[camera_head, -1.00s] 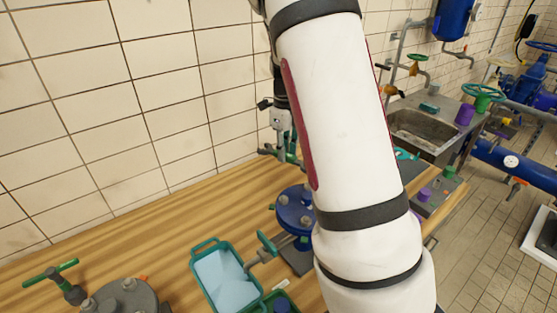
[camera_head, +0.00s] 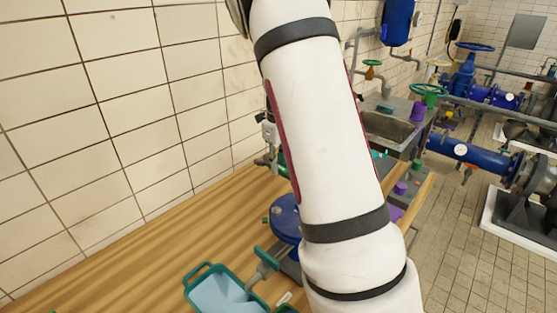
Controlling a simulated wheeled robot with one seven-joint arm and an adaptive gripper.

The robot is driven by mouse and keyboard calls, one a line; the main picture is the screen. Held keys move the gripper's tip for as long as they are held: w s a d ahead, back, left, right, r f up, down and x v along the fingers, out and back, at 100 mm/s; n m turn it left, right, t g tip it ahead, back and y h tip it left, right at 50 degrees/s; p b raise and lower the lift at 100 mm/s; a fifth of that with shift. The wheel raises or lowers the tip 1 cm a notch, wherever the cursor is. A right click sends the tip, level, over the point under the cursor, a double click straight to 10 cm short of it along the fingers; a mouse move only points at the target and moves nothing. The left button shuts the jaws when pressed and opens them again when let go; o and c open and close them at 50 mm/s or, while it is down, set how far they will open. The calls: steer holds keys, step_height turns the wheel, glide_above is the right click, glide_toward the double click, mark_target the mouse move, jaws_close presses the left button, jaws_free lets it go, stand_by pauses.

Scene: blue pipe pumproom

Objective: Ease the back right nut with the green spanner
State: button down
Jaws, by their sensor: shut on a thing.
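My gripper (camera_head: 268,138) shows only in part beyond my white arm, which covers much of the middle. It is shut on the green spanner (camera_head: 263,162), of which a small dark green part shows below it. A round blue flange (camera_head: 284,217) stands on the wooden bench below the gripper, partly behind my arm. Its right side and back right nut are hidden. Whether the spanner touches a nut cannot be seen.
A teal tray (camera_head: 208,278) sits at the front of the wooden bench (camera_head: 150,262), beside a teal-handled valve (camera_head: 266,262). A tiled wall (camera_head: 120,110) runs behind. A sink (camera_head: 388,128) and blue pipework (camera_head: 462,150) stand to the right.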

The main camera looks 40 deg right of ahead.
steer(key=shift+f, duration=0.9)
steer(key=shift+f, duration=0.2)
steer(key=shift+f+b, duration=0.35)
steer(key=shift+f, duration=0.55)
steer(key=s+a+n+p, duration=0.1)
steer(key=n, duration=0.2)
steer(key=a+n+p, duration=0.1)
steer(key=a+n, duration=0.1)
steer(key=n, duration=0.1)
steer(key=s+a+n, duration=0.1)
steer(key=a+n, duration=0.1)
steer(key=n, duration=0.1)
steer(key=shift+s+a+p, duration=0.1)
steer(key=shift+s+p, duration=0.25)
steer(key=shift+p, duration=0.05)
